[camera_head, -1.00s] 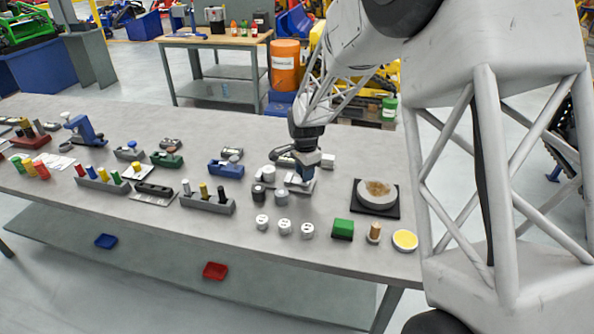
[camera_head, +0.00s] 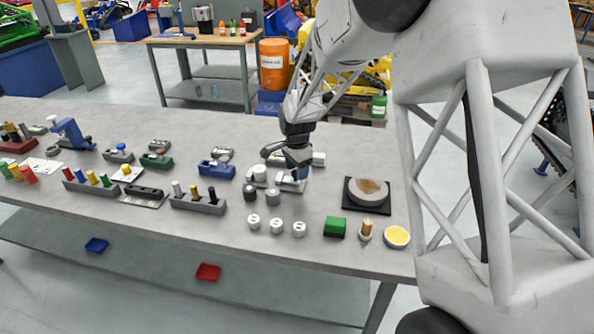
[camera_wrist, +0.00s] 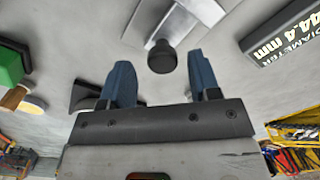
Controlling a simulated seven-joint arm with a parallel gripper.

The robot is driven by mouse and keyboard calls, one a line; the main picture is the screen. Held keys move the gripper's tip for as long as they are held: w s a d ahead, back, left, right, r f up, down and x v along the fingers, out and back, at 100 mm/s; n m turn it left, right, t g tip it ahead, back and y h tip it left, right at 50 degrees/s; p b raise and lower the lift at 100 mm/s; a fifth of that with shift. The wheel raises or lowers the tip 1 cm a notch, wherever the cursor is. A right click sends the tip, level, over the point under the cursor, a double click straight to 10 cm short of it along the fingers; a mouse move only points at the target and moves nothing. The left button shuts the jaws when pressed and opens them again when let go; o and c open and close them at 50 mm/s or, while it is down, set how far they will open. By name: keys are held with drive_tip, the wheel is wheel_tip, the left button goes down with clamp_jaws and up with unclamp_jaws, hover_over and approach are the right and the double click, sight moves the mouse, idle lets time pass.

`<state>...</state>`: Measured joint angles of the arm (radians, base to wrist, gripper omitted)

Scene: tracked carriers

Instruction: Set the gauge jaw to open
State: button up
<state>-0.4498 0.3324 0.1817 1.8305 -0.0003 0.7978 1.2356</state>
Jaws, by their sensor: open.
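The gauge shows in the wrist view as a pale metal slide and plate (camera_wrist: 150,22) with a round black knob (camera_wrist: 162,57). A dark display box (camera_wrist: 285,32) beside it reads 44.4 mm and "DIAMETER". In the head view the gauge plate (camera_head: 291,186) lies on the bench, partly hidden by my gripper (camera_head: 296,172). In the wrist view my gripper (camera_wrist: 160,80) is open, with its two blue fingers apart. The knob appears between the fingertips, touched by neither. I cannot tell the height of the fingers over it, nor how far the jaw is open.
White and grey cylinders (camera_head: 273,197) stand left of the gauge, with several white marked pieces (camera_head: 276,226) in front. A green block (camera_head: 335,227), a yellow dish (camera_head: 397,236) and a black pad (camera_head: 352,207) with a round disc (camera_head: 367,191) lie to the right.

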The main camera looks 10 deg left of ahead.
drive_tip(key=shift+r, duration=3.5)
drive_tip(key=shift+d, duration=0.1)
drive_tip(key=shift+d+r, duration=0.1)
drive_tip(key=s+d+r+n, duration=0.1)
drive_tip(key=s+d+r, duration=0.4)
drive_tip(key=s+d, duration=0.15)
drive_tip(key=s+d+r+n+t, duration=0.1)
drive_tip(key=s+d+r+n, duration=0.1)
drive_tip(key=s+d+r, duration=0.45)
drive_tip(key=s+d+r+n, duration=0.15)
drive_tip(key=s+d, duration=0.25)
drive_tip(key=d, duration=0.5)
drive_tip(key=s+d+n, duration=0.2)
drive_tip(key=s+d, duration=0.4)
drive_tip(key=s, duration=0.6)
drive_tip(key=s+d+n+t, duration=0.1)
drive_tip(key=s+d, duration=0.5)
drive_tip(key=s, duration=0.7)
drive_tip(key=shift+s+d+n+t, duration=0.3)
drive_tip(key=shift+d+n, duration=0.1)
drive_tip(key=shift+n, duration=0.25)
